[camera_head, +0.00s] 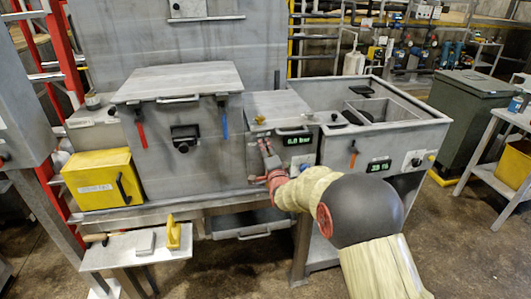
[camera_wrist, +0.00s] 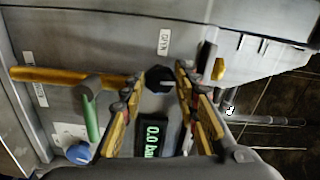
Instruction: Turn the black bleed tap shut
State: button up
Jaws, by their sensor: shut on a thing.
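The black bleed tap (camera_wrist: 158,78) appears in the wrist view as a dark, faceted knob on a grey panel, below a small white label (camera_wrist: 163,42). My gripper (camera_wrist: 159,77) has one yellow-and-dark finger on each side of it and is shut on it. In the head view my gripper (camera_head: 267,158) is against the front of the grey middle cabinet (camera_head: 272,105), just left of a display (camera_head: 299,140). The tap is not clear there; the gripper covers that spot. The exact angle of the tap cannot be told.
In the wrist view, a yellow bar (camera_wrist: 75,77), a green lever (camera_wrist: 92,112) and a blue knob (camera_wrist: 79,153) sit left of the fingers. The display (camera_wrist: 152,134) reads 0.0 bar between them. In the head view, a shelf (camera_head: 125,254) stands at lower left.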

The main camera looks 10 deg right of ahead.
jog(key=shift+m, duration=0.4)
jog(key=o, duration=1.2)
jog(key=shift+c, duration=0.2)
jog(key=s, duration=1.2)
jog(key=shift+f, duration=0.1)
